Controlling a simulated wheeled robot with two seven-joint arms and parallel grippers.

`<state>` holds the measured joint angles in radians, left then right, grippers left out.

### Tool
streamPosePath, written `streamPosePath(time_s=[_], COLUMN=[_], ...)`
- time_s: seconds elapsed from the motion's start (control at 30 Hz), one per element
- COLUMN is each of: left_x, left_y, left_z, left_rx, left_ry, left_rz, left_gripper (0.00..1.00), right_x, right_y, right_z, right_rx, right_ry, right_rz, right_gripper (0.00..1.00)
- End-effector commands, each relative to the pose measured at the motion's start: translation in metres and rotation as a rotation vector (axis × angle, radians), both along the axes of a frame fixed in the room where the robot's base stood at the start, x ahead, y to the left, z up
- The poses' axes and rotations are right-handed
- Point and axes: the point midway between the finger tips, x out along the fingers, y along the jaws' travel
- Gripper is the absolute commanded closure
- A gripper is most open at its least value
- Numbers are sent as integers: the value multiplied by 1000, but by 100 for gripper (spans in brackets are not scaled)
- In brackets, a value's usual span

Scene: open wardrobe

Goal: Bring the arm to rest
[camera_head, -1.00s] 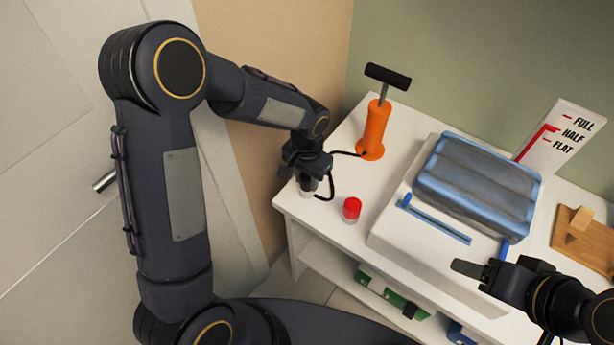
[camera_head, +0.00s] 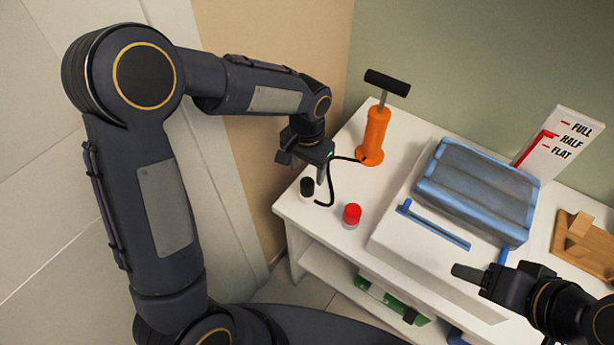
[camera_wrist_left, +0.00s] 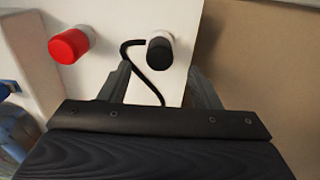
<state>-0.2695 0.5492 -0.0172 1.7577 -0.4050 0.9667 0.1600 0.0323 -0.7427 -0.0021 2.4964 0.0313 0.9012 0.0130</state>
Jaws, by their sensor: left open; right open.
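My left gripper (camera_head: 306,160) is open and empty above the left end of the white table.
A red-capped piece (camera_head: 351,215), the orange pump (camera_head: 375,135) and a blue air cushion (camera_head: 478,192) on a white base (camera_head: 400,238) stand on the table. A gauge card (camera_head: 560,145) and wooden block (camera_head: 578,226) are at the right. A shelf with a green item (camera_head: 395,303) lies below.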

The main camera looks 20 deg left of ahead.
Motion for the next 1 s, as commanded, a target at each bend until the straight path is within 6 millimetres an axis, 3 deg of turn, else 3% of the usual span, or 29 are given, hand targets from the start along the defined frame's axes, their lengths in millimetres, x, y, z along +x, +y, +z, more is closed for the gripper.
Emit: streamPosePath(time_s=[0.17,0.73,0.87,1.0], left_x=[0,-2,-16,-54], left_y=[0,2,17,47], left_z=[13,18,44,93], left_rx=[-1,-5,-45,-135], left_ry=[0,-2,-30,-90], left_rz=[-1,5,50,146], left_gripper=[43,43,43,43], right_x=[0,0,0,0], right_y=[0,0,0,0], right_z=[1,2,9,21], right_rx=[0,0,0,0], right_ry=[0,0,0,0], right_rz=[0,0,0,0], right_gripper=[43,43,43,43])
